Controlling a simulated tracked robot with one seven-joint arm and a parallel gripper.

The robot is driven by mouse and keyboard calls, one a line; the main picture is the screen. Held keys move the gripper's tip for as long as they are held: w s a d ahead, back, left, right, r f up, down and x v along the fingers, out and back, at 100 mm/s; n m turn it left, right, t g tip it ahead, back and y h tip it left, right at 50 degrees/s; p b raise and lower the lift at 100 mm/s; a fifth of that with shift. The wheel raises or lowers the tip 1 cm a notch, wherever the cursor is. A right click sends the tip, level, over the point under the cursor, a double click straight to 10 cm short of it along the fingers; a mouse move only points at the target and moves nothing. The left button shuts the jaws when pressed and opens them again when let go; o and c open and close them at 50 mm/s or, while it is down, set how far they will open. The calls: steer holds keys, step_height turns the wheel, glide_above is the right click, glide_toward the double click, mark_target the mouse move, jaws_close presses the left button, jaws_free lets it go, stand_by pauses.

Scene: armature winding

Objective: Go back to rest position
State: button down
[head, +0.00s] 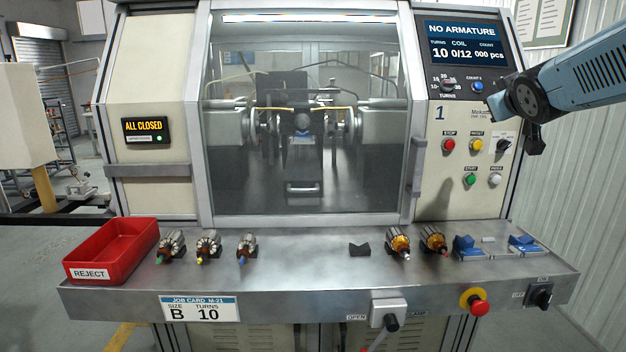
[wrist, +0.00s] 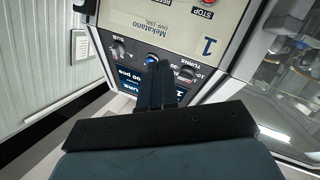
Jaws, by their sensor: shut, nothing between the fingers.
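My gripper (wrist: 160,75) shows in the wrist view with its two dark fingers close together and nothing held between them. It points at the machine's control panel (wrist: 215,45), which appears upside down there. The fingertips look near the blue button (wrist: 152,59) and the TURNS knob (wrist: 186,73); I cannot tell the exact gap. In the head view my blue arm reaches in from the right, and its dark end is in front of the panel's right edge, above the bench. The fingers cannot be made out clearly there.
The winding machine's window (head: 300,190) is shut; a sign (head: 145,130) reads ALL CLOSED. The display (head: 461,42) reads NO ARMATURE, 10 turns, 0/12. The bench (head: 310,238) holds a red reject bin (head: 82,272), several armatures, a dark V-block (head: 360,249) and blue blocks (head: 467,247).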

steer(key=s+a+f+m+g+y, duration=0.1)
steer(key=s+a+f+g+y, duration=0.1)
steer(key=s+a+f+g, duration=0.2)
steer(key=s+a+f+m+g+y, duration=0.1)
steer(key=s+a+f+g, duration=0.4)
steer(key=s+a+f, duration=0.6)
steer(key=s+f+y, duration=0.1)
steer(key=s+f, duration=0.2)
steer(key=s, duration=0.4)
steer(key=shift+a+f+m, duration=0.15)
steer(key=shift+a+m, duration=0.1)
steer(key=shift+m, duration=0.05)
steer(key=shift+a, duration=0.1)
